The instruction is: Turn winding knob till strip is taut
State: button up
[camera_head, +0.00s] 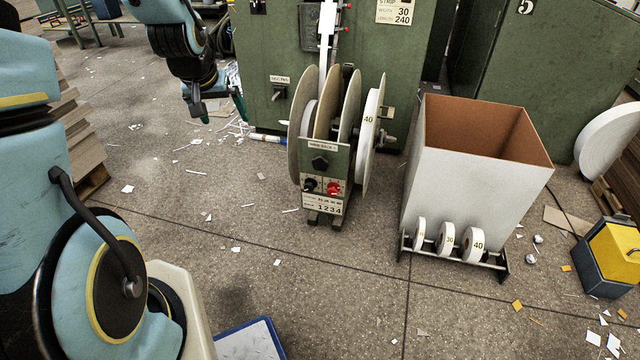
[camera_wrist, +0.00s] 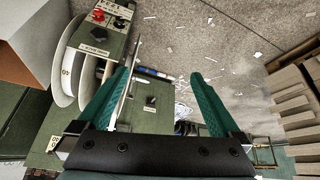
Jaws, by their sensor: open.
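The reel stand (camera_head: 325,215) stands on the floor with several discs upright side by side. Its panel has a dark many-sided knob (camera_head: 320,163) on top, with a smaller black knob (camera_head: 309,185) and a red knob (camera_head: 333,188) below. I cannot tell from the labels which is the winding knob. A white strip (camera_head: 326,40) runs up from the reels along the green machine; its tension is unclear. My gripper (camera_head: 215,110) is open and empty, left of the reels and apart from the knobs. In the wrist view, the red knob (camera_wrist: 98,16) shows beyond the teal fingers (camera_wrist: 160,73).
The green machine (camera_head: 270,50) stands behind the reels. A tall open box (camera_head: 455,185) stands right of them, with small numbered rolls (camera_head: 447,242) at its foot. A yellow-topped case (camera_head: 610,255) is far right. Paper scraps litter the open floor in front.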

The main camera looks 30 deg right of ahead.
jog(key=w+d+f+m+h+b, duration=0.2)
jog(key=d+f+b, duration=0.8)
jog(key=d+f, duration=0.4)
jog(key=h+b, duration=0.2)
jog(key=b, duration=0.4)
send_near(319, 164)
jog(key=shift+m+t, duration=0.4)
jog(key=b+x, duration=0.1)
jog(key=x, duration=0.2)
jog(key=b+x, duration=0.1)
jog(key=x, duration=0.3)
jog(key=b+x, duration=0.1)
jog(key=x, duration=0.2)
jog(key=shift+s+d+f, duration=0.1)
jog(key=shift+d+f, duration=0.25)
jog(key=shift+c, duration=0.4)
jog(key=c, duration=1.3)
jog(key=shift+s+f+b, duration=0.15)
jog(key=shift+s+b, duration=0.05)
jog(key=shift+b, duration=0.1)
jog(key=shift+w+m+t+y, duration=0.1)
jog(key=shift+m+t+y, duration=0.2)
jog(key=shift+m+t, duration=0.1)
